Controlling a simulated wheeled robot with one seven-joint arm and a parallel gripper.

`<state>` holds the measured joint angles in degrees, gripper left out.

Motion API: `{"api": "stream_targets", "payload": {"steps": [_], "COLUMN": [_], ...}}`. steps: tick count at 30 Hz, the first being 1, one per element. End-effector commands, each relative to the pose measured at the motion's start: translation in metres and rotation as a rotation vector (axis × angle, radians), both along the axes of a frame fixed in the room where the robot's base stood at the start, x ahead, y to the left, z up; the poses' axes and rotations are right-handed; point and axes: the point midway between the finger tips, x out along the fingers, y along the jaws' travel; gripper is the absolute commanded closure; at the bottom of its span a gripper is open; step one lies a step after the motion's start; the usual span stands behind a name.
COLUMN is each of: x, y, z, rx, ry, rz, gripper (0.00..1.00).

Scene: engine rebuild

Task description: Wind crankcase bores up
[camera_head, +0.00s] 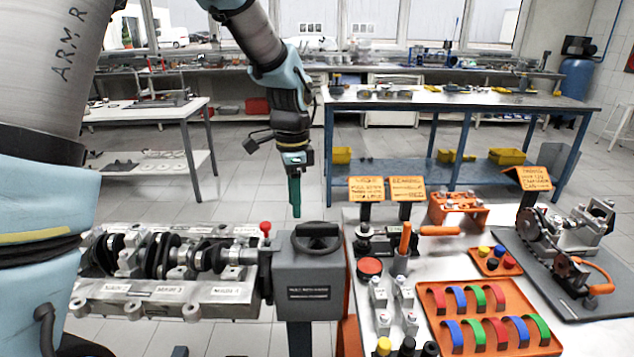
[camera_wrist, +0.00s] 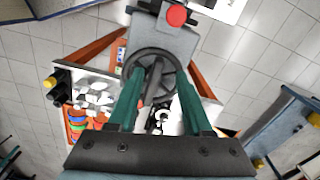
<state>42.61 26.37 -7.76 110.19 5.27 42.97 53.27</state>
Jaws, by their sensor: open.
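The grey crankcase (camera_head: 170,297) is held at the left side of a grey gearbox housing (camera_head: 310,280). Its crankshaft (camera_head: 165,257) lies along the top, so that side faces up; the bores are not visible. A dark handwheel (camera_head: 316,238) with a spoke and a grip lies on top of the housing. My gripper (camera_head: 296,212) points down above and slightly left of the handwheel, apart from it. In the wrist view the green fingers (camera_wrist: 158,80) are spread and empty, with the handwheel (camera_wrist: 137,58) between and beyond them.
A red-topped lever (camera_head: 265,228) stands just left of the handwheel. At right, a bench holds an orange tray (camera_head: 440,337) of coloured bearing shells, orange signs (camera_head: 407,189) and tools. A blue workbench (camera_head: 450,100) stands behind.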

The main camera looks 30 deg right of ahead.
Motion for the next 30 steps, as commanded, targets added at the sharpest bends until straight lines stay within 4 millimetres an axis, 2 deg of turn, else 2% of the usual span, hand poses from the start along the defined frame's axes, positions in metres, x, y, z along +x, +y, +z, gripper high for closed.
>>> {"api": "stream_targets", "payload": {"steps": [1,3,6,11,30], "x": [-0.009,-0.016,-0.021,-0.022,-0.022], "y": [-0.018,-0.033,-0.043,-0.044,-0.043], "z": [0.004,0.005,0.004,-0.005,-0.067], "rx": [0.005,0.008,0.011,0.011,0.011], "ry": [0.005,0.008,0.01,0.011,0.01], "rz": [-0.078,-0.157,-0.211,-0.218,-0.215], "gripper": [0.5,0.5,0.5,0.5,0.5]}}
